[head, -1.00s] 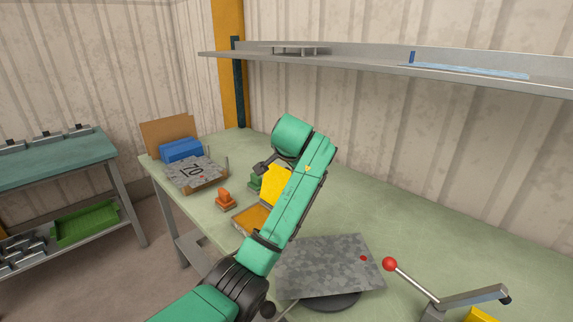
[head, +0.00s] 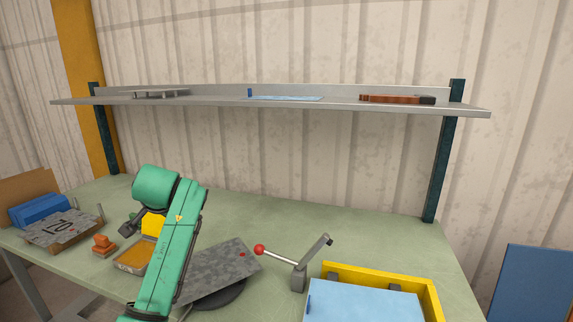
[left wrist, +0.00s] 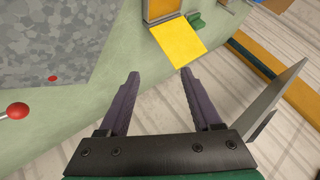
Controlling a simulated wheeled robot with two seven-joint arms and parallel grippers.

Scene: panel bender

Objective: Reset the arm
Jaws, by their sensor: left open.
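My green left arm (head: 174,250) stands over the left part of the bench in the head view. Its hand end is mostly hidden behind the arm there. In the left wrist view my left gripper (left wrist: 158,76) is open, its two dark fingers apart with nothing between them. A lever arm with a red knob (head: 260,249) stands on the bench right of my left arm, its rod slanting down to a grey pivot (head: 299,277). The red knob also shows in the left wrist view (left wrist: 17,110), left of the fingers and apart from them. My right gripper is out of view.
A grey speckled sheet (head: 222,270) lies on a dark round base beside the lever. A yellow-edged box with a light blue panel (head: 362,303) is at front right. An orange stamp-like piece (head: 104,244) and a tray (head: 131,262) are left. A shelf (head: 215,102) runs above.

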